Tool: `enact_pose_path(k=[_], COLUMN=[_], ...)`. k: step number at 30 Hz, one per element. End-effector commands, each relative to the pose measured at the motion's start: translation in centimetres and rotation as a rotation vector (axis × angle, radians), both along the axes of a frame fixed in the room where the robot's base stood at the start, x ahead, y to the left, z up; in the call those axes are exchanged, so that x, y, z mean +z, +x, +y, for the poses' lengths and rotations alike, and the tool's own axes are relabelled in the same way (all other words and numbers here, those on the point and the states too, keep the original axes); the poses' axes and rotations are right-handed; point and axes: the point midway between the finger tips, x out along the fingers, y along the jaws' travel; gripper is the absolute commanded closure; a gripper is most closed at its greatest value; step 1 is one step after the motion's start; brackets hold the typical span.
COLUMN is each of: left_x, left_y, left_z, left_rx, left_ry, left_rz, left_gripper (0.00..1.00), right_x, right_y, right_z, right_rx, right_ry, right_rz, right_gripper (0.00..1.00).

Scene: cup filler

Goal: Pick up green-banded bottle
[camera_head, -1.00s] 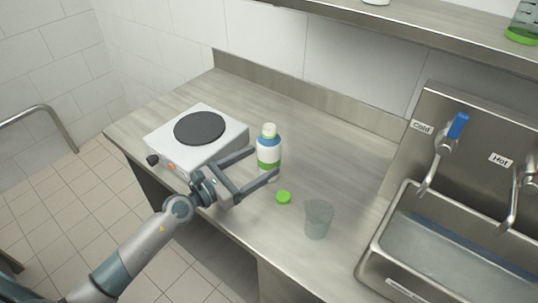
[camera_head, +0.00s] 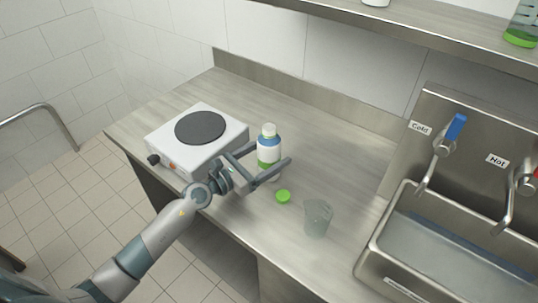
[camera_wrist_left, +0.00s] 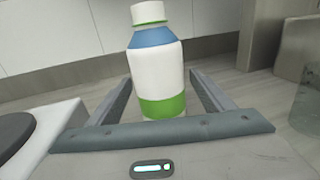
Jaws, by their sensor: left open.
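The green-banded bottle (camera_head: 268,147) stands upright on the steel counter, white with a blue shoulder and a white cap. In the left wrist view the bottle (camera_wrist_left: 157,75) stands between the two fingers, with its green band low on the body. My left gripper (camera_head: 272,156) is open, its fingers reaching around the bottle on either side. I see gaps between the fingers and the bottle in the wrist view. In the head view the fingers partly hide the bottle's lower part. My right gripper is not in view.
A hot plate (camera_head: 226,131) is close on the left of the gripper. A small green cap (camera_head: 283,196) and a clear cup (camera_head: 317,219) are on the counter to the right. The sink (camera_head: 440,250) is further right, and a shelf (camera_head: 440,40) runs above. The back of the counter is clear.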

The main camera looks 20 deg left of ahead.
Motion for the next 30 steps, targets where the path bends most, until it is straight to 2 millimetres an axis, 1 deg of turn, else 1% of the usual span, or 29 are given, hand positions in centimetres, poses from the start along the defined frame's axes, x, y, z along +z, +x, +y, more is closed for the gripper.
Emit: enact_pose_path(k=[4, 5, 6, 8, 9, 12, 19, 23, 26, 30], left_x=[0.0, 0.0, 0.0, 0.0, 0.0, 0.2, 0.2, 0.7, 1.4, 3.2], left_y=[0.0, 0.0, 0.0, 0.0, 0.0, 0.0, 0.0, 0.0, 0.0, 0.0], left_z=[0.0, 0.0, 0.0, 0.0, 0.0, 0.0, 0.0, 0.0, 0.0, 0.0], left_rx=[0.000, 0.000, 0.000, 0.000, 0.000, 0.001, 0.001, 0.000, -0.001, 0.001], left_ry=[0.000, 0.000, 0.000, 0.000, 0.000, -0.002, -0.001, -0.002, -0.001, -0.003], left_rz=[0.000, 0.000, 0.000, 0.000, 0.000, -0.003, -0.003, -0.003, -0.004, -0.005], left_gripper=[0.26, 0.33, 0.42, 0.57, 0.66, 0.87, 0.87, 0.87, 0.87, 0.87], right_x=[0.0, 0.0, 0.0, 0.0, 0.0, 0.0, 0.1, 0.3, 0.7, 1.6], right_y=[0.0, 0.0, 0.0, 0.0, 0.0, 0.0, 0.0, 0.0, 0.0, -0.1], right_z=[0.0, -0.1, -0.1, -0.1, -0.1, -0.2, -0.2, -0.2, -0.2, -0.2], right_rx=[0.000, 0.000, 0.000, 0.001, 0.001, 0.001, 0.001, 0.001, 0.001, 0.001], right_ry=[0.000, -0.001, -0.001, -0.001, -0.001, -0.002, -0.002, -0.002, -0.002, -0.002], right_rz=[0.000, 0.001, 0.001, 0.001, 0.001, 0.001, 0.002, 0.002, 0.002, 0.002], right_gripper=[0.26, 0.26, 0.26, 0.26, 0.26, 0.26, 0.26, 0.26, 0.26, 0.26])
